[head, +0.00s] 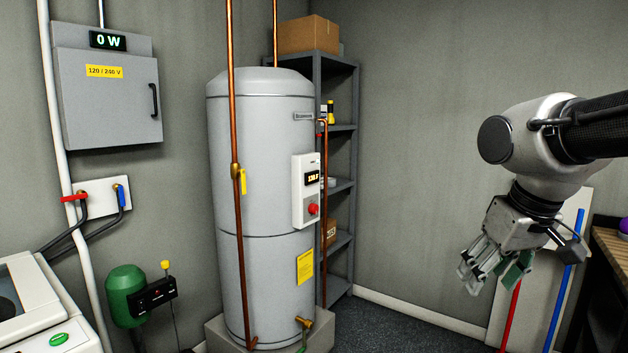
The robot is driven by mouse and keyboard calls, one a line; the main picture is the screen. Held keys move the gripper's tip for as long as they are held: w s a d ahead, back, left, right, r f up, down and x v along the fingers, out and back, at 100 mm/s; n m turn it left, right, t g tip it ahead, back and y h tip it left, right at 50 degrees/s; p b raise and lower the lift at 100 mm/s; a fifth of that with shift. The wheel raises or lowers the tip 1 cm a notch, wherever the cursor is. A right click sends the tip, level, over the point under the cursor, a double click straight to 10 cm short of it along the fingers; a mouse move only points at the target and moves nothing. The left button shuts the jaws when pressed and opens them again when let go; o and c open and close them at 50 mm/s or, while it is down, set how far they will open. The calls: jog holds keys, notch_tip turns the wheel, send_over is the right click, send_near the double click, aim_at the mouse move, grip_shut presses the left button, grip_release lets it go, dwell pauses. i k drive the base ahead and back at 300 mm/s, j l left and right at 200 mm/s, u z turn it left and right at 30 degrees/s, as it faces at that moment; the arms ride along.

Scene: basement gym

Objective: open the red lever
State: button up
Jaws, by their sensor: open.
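The red lever (73,198) is a short handle on a white wall plate (100,186) at the left. It lies about level, and its left end reaches in front of a white vertical pipe. A blue lever (121,196) beside it on the same plate stands upright. Dark hoses run down from both valves. My gripper (490,280) is far off at the right side of the view, pointing down. Its fingers are apart with nothing between them, and it touches nothing.
A grey water heater (262,180) with copper pipes stands between my gripper and the levers. A white washer (35,305) and a green tank (126,292) are below the plate. A grey electrical box (108,98) hangs above. A shelf (338,160) stands behind the heater.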

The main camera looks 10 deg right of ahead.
aim_at(81, 195)
jog(key=i+u, duration=0.1)
jog(key=u, duration=0.25)
jog(key=i+j+u, duration=0.1)
jog(key=u, duration=0.25)
jog(key=i+u, duration=0.1)
jog(key=u, duration=0.25)
jog(key=i+l+u, duration=0.2)
jog(key=i, duration=0.3)
jog(key=i+l+u, duration=0.25)
jog(key=i, duration=0.2)
jog(key=i+l, duration=0.2)
jog(key=i, duration=0.1)
